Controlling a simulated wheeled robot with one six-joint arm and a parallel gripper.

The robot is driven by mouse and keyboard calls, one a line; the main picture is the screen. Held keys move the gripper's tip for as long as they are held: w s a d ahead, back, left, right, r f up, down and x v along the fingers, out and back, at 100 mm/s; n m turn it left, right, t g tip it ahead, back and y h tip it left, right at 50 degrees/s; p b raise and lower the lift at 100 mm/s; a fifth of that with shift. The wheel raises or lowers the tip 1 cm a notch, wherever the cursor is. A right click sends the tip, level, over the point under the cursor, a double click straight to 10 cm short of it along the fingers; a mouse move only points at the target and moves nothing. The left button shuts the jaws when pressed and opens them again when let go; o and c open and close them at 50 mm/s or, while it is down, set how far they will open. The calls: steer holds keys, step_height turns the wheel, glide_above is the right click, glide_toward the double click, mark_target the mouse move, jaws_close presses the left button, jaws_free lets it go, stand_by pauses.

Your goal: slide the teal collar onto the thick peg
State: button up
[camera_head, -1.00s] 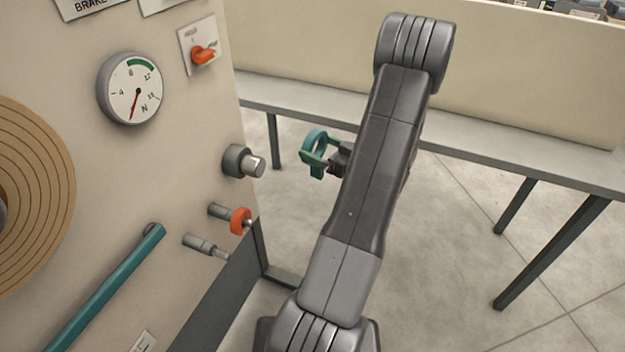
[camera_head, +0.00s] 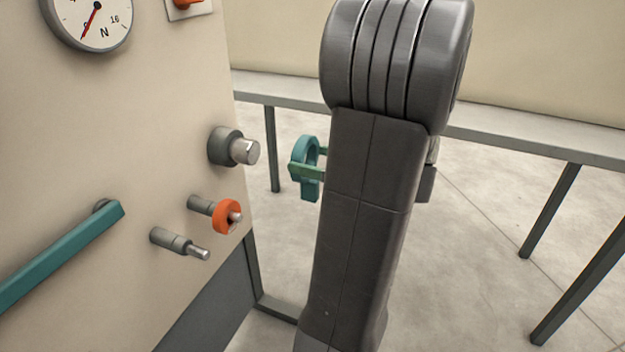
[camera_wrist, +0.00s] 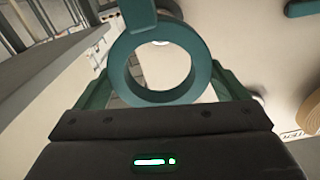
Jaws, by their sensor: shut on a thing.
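The teal collar (camera_head: 304,168) is a ring with a tab, held in my gripper (camera_head: 308,172) to the right of the machine panel. In the wrist view the collar (camera_wrist: 161,96) sits between the two teal-green fingers of my gripper (camera_wrist: 160,72), its round hole facing the camera. The thick peg (camera_head: 243,151) is a short metal end on a wide grey base, sticking out of the panel's right part. The collar is apart from the peg, with a clear gap between them. My arm hides part of the gripper in the head view.
Below the thick peg, a thinner peg bears an orange ring (camera_head: 226,217), and another thin bare peg (camera_head: 182,244) sits lower left. A teal bar (camera_head: 60,256) and a gauge (camera_head: 92,20) are on the panel. A grey rail (camera_head: 560,143) runs behind.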

steer(key=shift+s+a+f, duration=0.1)
steer(key=shift+s+a, duration=0.05)
steer(key=shift+s, duration=0.05)
steer(key=shift+a, duration=0.2)
steer(key=f+p+x, duration=0.1)
steer(key=p+x, duration=0.1)
steer(key=x, duration=0.4)
